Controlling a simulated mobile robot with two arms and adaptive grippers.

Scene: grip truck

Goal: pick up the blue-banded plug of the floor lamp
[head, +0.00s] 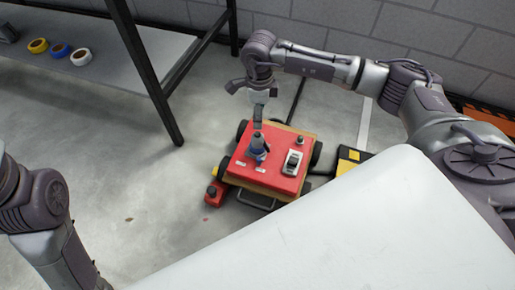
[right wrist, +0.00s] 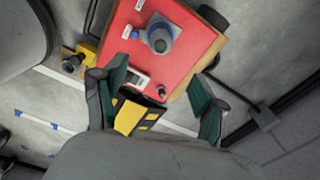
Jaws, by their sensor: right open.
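A grey plug with a blue band (head: 258,148) stands upright on the red top of a small wheeled truck (head: 285,181). It also shows in the right wrist view (right wrist: 161,38), near the top edge, with its blue ring around a grey upper end. My right gripper (head: 258,112) hangs over the truck, close above the plug in the head view. My left gripper is out of frame; only my left arm shows. I cannot make out the floor lamp itself.
A grey switch (head: 292,162) and a small dark knob (head: 300,141) sit on the truck's top. A black and yellow block (head: 349,157) and a red block (head: 214,193) lie beside it. A shelf (head: 100,60) with tape rolls stands left; a block wall is behind.

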